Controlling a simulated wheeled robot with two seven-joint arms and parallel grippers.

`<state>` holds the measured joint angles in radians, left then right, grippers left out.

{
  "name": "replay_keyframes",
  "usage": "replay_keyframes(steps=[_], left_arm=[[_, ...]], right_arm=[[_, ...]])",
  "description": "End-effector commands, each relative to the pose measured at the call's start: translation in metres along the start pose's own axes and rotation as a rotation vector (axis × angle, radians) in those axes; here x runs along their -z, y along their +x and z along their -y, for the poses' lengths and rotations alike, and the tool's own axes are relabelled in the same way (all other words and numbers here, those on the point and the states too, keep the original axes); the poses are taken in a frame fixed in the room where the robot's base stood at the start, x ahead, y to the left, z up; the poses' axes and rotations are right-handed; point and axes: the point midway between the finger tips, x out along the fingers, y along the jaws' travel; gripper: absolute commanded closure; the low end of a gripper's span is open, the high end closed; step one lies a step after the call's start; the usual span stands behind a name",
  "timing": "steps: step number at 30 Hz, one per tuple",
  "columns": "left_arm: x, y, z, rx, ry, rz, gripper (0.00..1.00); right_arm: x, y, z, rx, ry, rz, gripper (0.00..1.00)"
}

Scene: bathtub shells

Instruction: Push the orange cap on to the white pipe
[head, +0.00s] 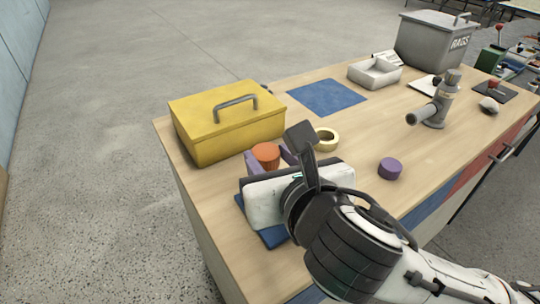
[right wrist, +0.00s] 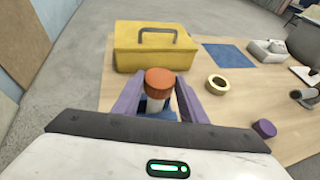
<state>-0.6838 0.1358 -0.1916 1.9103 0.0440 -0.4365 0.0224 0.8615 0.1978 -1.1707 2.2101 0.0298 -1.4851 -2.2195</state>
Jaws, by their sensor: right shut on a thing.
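The orange cap (head: 265,155) is at the front left of the bench, in front of the yellow toolbox. In the right wrist view the orange cap (right wrist: 159,77) sits at the top end of the upright white pipe (right wrist: 156,104). I cannot tell how far the cap is over the pipe. The purple fingers of my right gripper (right wrist: 161,88) are on both sides of the cap, shut on it. In the head view my right gripper (head: 269,160) hides the pipe. My left gripper is in neither view.
A yellow toolbox (head: 228,128) stands close behind the cap. A tape roll (head: 326,139) and a purple cap (head: 390,168) lie to the right. A blue mat (head: 327,96), a white tray (head: 374,73) and a metal fitting (head: 436,104) are farther back. The middle of the bench is mostly clear.

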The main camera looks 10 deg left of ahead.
Motion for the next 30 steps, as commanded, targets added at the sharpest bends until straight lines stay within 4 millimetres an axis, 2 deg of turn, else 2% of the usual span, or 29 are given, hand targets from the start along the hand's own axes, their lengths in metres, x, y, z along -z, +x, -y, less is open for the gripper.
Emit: replay_keyframes(steps=[30], left_arm=[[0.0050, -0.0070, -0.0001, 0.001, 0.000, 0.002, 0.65]], right_arm=[[0.0004, -0.0023, 0.0000, 0.000, 0.000, 0.000, 0.83]])
